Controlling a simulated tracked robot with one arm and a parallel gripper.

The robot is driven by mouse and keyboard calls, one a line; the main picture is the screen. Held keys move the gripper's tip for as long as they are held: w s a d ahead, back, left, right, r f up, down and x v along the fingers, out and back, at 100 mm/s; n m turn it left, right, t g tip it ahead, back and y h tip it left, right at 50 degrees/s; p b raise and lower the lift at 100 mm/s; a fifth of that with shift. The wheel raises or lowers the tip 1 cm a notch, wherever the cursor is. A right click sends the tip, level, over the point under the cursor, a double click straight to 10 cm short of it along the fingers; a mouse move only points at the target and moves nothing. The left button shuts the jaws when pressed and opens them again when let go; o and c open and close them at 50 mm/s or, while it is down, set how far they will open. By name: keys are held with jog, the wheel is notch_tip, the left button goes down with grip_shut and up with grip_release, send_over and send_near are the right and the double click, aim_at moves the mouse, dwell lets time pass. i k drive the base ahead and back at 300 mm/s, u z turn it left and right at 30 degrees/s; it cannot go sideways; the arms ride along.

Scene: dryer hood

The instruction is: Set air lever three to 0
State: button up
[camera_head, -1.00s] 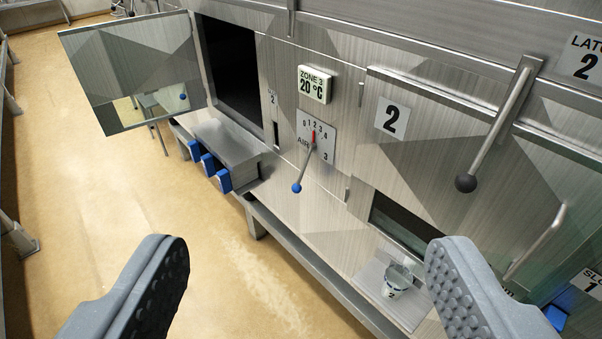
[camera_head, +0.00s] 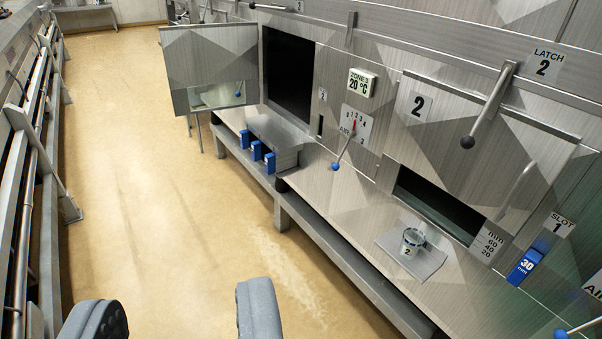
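Air lever three (camera_head: 344,150) sits on a white scale plate (camera_head: 358,122) marked 0 to 4, AIR and 3, on the metal machine front. It is a thin metal rod with a blue ball at its lower left end and a red pointer at the top. The pointer stands near 1 to 2; I cannot tell the exact mark. My gripper (camera_head: 176,315) is open and empty at the bottom edge, its two grey fingers wide apart. It is to the lower left of the lever, in front of the floor in the picture, touching nothing.
An open door (camera_head: 210,65) stands out left of the lever. Blue handles (camera_head: 257,150) stick out below it. Right are a small cup (camera_head: 411,242) on a ledge, a black-knobbed latch lever (camera_head: 488,105) and a blue 30 mm block (camera_head: 524,267). The aisle floor is clear; a railing (camera_head: 35,160) runs left.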

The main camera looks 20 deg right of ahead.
aim_at(335, 167)
jog(key=z, duration=0.05)
jog(key=k, duration=0.3)
jog(key=u, duration=0.45)
jog(key=i, duration=1.25)
jog(key=z, duration=0.55)
jog(key=i, duration=0.85)
jog(key=z, duration=0.35)
